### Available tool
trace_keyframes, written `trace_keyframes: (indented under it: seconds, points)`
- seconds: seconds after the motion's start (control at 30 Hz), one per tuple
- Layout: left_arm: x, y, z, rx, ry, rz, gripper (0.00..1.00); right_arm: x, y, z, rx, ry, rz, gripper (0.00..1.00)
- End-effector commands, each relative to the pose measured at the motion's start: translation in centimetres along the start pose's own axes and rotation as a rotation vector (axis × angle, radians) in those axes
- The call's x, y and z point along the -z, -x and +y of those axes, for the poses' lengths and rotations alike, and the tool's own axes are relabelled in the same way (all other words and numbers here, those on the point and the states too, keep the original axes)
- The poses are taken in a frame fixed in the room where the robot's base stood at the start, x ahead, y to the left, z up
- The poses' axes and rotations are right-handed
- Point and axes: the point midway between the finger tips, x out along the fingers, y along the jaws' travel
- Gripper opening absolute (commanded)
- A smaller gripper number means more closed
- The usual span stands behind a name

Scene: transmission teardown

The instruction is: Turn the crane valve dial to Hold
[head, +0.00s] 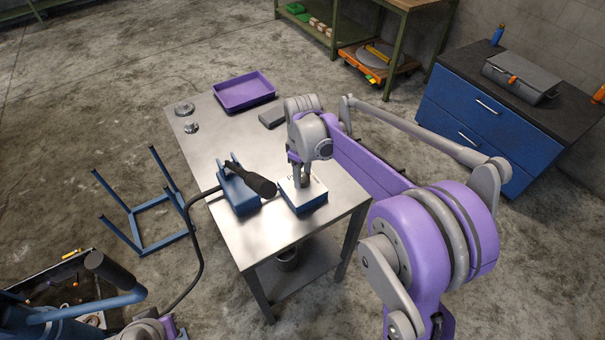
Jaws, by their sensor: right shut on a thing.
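The crane valve box, blue with a white top plate (316,191), stands at the near right of the metal table. My right gripper (302,184) points straight down over the white plate, its fingers shut at the middle of it, where the dial is. The fingers hide the dial, so its setting cannot be read. My left gripper is not in view; only a small grey and purple part of my left arm shows at the bottom left edge.
A blue pump unit with a black handle (262,187) and hose stands left of the valve box. The metal table (215,155) also bears a purple tray (245,108), a grey block (272,119) and small metal parts (191,127). A blue frame (160,240) stands on the floor.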

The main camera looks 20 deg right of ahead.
Motion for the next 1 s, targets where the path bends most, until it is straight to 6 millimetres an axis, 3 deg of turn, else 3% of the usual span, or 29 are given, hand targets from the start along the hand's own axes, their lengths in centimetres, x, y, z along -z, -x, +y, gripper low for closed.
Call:
trace_keyframes:
  seconds: [0.03, 0.17, 0.57, 1.0]
  points:
    - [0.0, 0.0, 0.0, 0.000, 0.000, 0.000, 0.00, 0.0, 0.1, 0.1, -0.001, 0.001, 0.000, 0.57]
    - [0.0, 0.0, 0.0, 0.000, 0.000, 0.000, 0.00, 0.0, 0.1, 0.0, -0.001, 0.000, 0.000, 0.81]
    - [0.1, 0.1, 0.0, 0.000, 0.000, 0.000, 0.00, 0.0, 0.8, 0.0, 0.000, 0.000, 0.000, 0.82]
    - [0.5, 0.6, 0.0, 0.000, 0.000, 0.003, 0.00, 0.0, 8.9, 0.0, -0.001, 0.000, 0.000, 0.82]
